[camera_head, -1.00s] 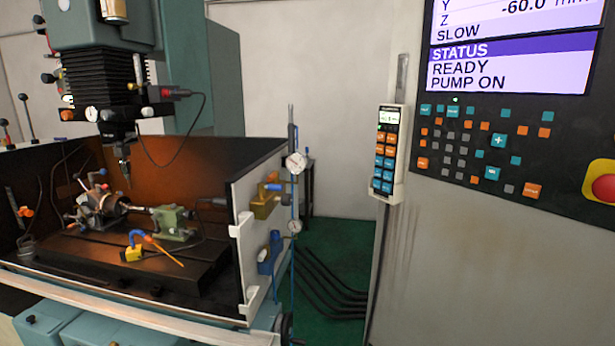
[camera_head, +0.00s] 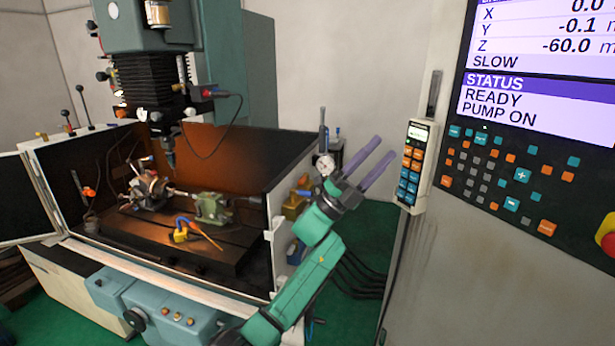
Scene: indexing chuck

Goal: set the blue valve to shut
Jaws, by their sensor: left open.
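My left gripper (camera_head: 384,149) is in front of the enclosure's right end, its two purple fingers apart and empty, pointing up and right towards the hand-held pendant. Its green arm comes up from the bottom. A blue fitting (camera_head: 293,250) low on the enclosure's right outer wall is mostly hidden behind that arm. A brass-coloured fitting (camera_head: 292,208) sits above it on the same wall, partly covered by the arm. I cannot tell the valve's handle position. My right gripper does not show.
A round gauge (camera_head: 325,164) stands just left of my left gripper. The open enclosure (camera_head: 180,240) holds a chuck (camera_head: 148,187) and tailstock (camera_head: 212,208).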

